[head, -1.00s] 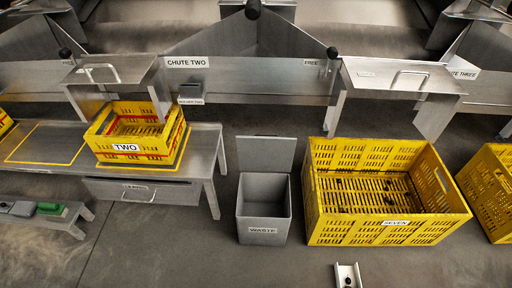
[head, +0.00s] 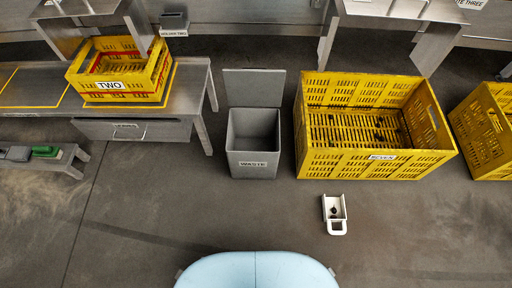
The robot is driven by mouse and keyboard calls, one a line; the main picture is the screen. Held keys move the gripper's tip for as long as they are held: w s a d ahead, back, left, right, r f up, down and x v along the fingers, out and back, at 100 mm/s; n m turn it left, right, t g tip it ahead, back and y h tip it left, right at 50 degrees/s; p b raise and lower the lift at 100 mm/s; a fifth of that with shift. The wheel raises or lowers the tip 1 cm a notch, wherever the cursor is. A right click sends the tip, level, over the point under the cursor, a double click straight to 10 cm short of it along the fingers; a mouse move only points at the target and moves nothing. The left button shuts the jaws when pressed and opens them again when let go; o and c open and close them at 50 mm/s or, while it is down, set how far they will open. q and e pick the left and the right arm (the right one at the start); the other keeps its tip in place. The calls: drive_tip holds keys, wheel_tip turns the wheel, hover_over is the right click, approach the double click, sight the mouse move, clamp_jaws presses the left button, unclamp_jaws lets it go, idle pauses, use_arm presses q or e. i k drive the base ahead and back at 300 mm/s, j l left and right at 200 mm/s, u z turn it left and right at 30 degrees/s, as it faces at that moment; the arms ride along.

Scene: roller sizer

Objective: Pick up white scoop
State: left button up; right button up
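The white scoop (head: 335,214) lies on the grey floor in front of the large yellow crate. Its tray part points toward the crate and its looped handle points toward me. A small dark object lies in its tray. Neither of my grippers shows in the head view.
The large yellow crate SEVEN (head: 372,166), with a few dark bits inside, stands behind the scoop. The grey WASTE bin (head: 253,160) with its lid up stands left of it. Crate TWO (head: 117,85) sits on a metal bench (head: 190,102). Floor around the scoop is clear.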

sight(328, 203)
drive_tip(key=k+z, duration=0.15)
drive_tip(key=z, duration=0.2)
drive_tip(key=k+z, duration=0.2)
drive_tip(key=z, duration=0.2)
drive_tip(key=k+l+z, duration=0.15)
drive_tip(key=z, duration=0.2)
drive_tip(key=j+u, duration=0.15)
drive_tip(key=u, duration=0.85)
drive_tip(key=l+z, duration=0.15)
drive_tip(key=z, duration=0.85)
drive_tip(key=i+j+z, duration=0.2)
drive_tip(key=j, duration=0.15)
drive_tip(key=i+j+z, duration=0.2)
drive_tip(key=j+z, duration=0.2)
drive_tip(key=j, duration=0.3)
drive_tip(key=i+j+z, duration=0.2)
drive_tip(key=j, duration=0.2)
drive_tip(key=k, duration=0.05)
